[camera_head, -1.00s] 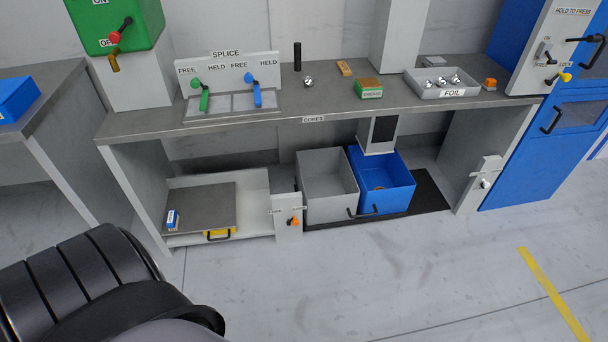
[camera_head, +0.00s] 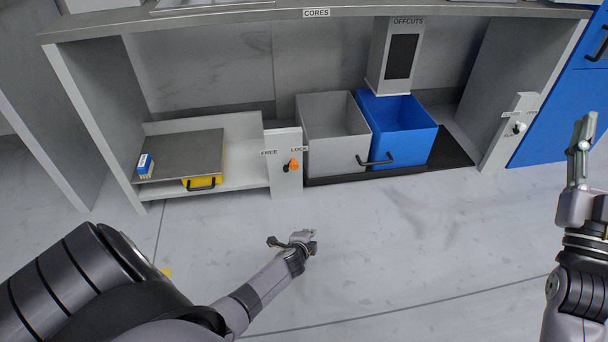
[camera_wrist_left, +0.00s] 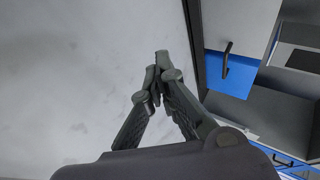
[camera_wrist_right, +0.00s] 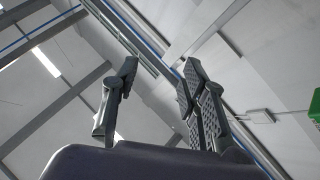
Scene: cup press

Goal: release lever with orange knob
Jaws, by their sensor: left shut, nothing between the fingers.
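The orange knob (camera_head: 294,164) sits on a small lever on the pale panel (camera_head: 284,182) under the bench, between the low shelf and the grey bin. The panel carries the labels FREE on the left and LOCK on the right; the knob is under the LOCK side. My left gripper (camera_head: 308,236) is in front of and below the panel, over the floor, apart from the lever. Its fingertips meet in the left wrist view (camera_wrist_left: 160,64) with nothing between them. My right gripper (camera_head: 582,150) is raised at the far right; its fingers stand apart and empty in the right wrist view (camera_wrist_right: 160,72).
The grey bin (camera_head: 312,133) and blue bin (camera_head: 425,145) stand right of the panel, on a dark mat (camera_head: 455,152). On the left, the low shelf (camera_head: 240,182) holds a grey plate (camera_head: 190,150) and a yellow item (camera_head: 203,183). The floor before the bench is open.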

